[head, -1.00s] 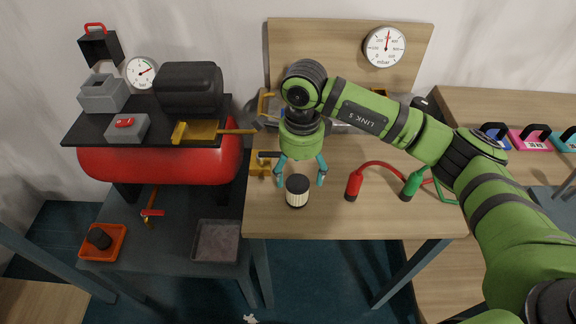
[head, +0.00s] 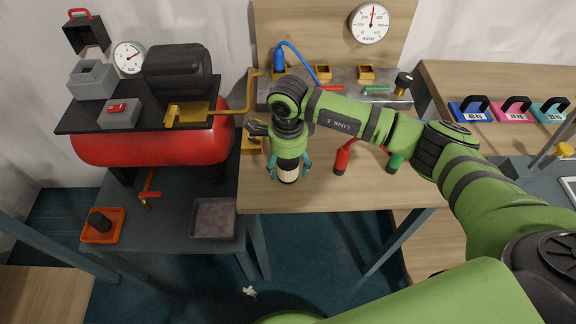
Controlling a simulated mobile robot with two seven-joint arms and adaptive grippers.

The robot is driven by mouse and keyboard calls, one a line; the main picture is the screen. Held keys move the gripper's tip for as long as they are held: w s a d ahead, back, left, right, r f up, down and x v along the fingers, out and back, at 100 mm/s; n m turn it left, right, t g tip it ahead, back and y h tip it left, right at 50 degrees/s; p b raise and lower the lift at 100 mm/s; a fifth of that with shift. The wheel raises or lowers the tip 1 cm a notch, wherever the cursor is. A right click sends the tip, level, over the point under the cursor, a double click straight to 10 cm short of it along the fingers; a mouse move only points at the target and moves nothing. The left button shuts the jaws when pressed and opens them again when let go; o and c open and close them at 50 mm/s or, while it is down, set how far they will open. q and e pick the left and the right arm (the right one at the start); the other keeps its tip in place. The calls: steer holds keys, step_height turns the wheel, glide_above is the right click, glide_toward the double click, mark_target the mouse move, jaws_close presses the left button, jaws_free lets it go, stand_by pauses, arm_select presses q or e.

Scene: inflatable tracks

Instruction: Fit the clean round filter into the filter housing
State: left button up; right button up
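The clean round filter (head: 288,174), a pale pleated cylinder with dark ends, stands upright near the front left of the wooden bench. My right gripper (head: 288,173) points down over it, its teal fingers on either side. The fingers look spread, with small gaps to the filter; the gripper hides its top. A grey box with an open top (head: 93,80), which looks like the filter housing, stands at the upper left on the black plate. Its black lid with a red handle (head: 86,33) is raised. My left gripper is not in view.
A red tank (head: 150,145) lies under the black plate (head: 140,118). An orange tray (head: 119,226) with a dark cylinder (head: 99,221) and an empty grey tray (head: 214,233) are on the lower shelf. Red and green cylinders (head: 342,160) stand right of the filter.

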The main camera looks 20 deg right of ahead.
steer(key=c, duration=0.7)
